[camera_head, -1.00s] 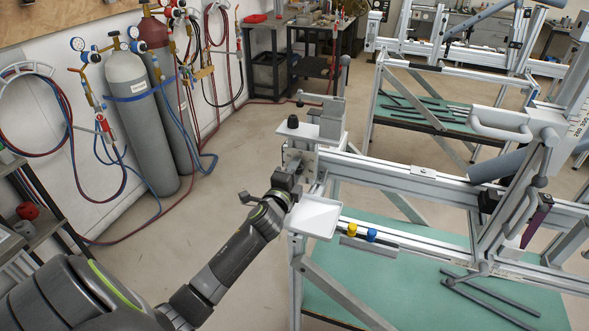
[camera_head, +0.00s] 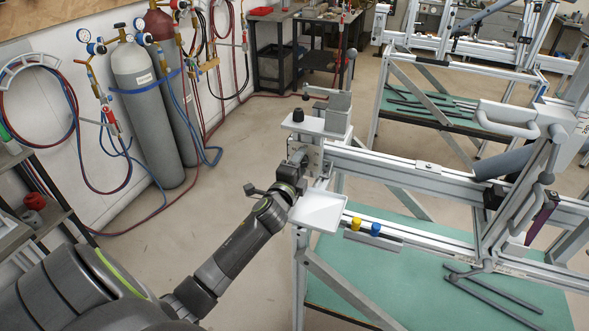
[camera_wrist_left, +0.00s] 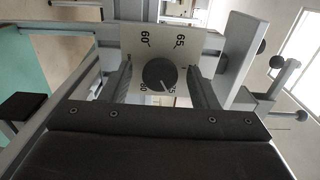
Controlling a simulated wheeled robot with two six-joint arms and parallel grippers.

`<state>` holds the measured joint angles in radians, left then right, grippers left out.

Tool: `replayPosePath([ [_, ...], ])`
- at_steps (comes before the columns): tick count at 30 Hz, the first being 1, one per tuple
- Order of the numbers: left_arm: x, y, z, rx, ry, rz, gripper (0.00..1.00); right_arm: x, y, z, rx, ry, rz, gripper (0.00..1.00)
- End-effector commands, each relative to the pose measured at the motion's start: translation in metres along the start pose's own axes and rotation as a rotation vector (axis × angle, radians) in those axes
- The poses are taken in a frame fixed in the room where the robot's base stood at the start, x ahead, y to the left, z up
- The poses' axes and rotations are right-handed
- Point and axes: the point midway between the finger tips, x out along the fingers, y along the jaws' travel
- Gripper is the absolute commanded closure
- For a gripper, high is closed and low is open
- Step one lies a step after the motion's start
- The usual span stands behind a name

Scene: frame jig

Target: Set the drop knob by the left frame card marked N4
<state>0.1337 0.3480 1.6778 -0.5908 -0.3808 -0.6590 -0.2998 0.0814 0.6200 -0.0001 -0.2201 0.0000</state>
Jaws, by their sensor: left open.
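In the left wrist view, the drop knob (camera_wrist_left: 160,75) is a round black dial with a pale pointer line. It sits on a pale scale plate (camera_wrist_left: 133,40) with marks such as 60, 65 and 80; its pointer faces the lower right. My left gripper (camera_wrist_left: 160,84) is open, with one finger on each side of the knob; I cannot tell whether they touch it. In the head view, my left gripper (camera_head: 299,158) is at the plate (camera_head: 315,158) on the jig's left end and hides the knob. I cannot make out a card marked N4. My right gripper is out of view.
A white tray (camera_head: 318,211) sticks out just below the gripper. A yellow knob (camera_head: 356,223) and a blue knob (camera_head: 376,229) sit on the rail beside it. Another black knob (camera_head: 298,115) stands above. Gas cylinders (camera_head: 147,105) are along the left wall; open floor lies between.

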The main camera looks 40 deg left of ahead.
Motion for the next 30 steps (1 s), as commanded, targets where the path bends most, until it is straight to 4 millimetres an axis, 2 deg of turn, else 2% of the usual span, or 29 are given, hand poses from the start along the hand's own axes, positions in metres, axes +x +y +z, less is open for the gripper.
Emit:
replayPosePath([
  [5, -0.016, 0.001, 0.0, -0.001, 0.001, 0.001, 0.45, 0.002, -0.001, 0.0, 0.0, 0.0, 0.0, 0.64],
  [8, -0.032, 0.002, 0.0, -0.002, 0.0, 0.002, 0.45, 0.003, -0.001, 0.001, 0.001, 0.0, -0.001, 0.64],
  [24, -0.142, 0.003, 0.0, -0.002, 0.0, 0.003, 0.45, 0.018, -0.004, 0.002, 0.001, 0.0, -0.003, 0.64],
  [30, -0.166, 0.002, 0.0, -0.001, 0.0, 0.002, 0.45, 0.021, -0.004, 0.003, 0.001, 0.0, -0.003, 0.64],
])
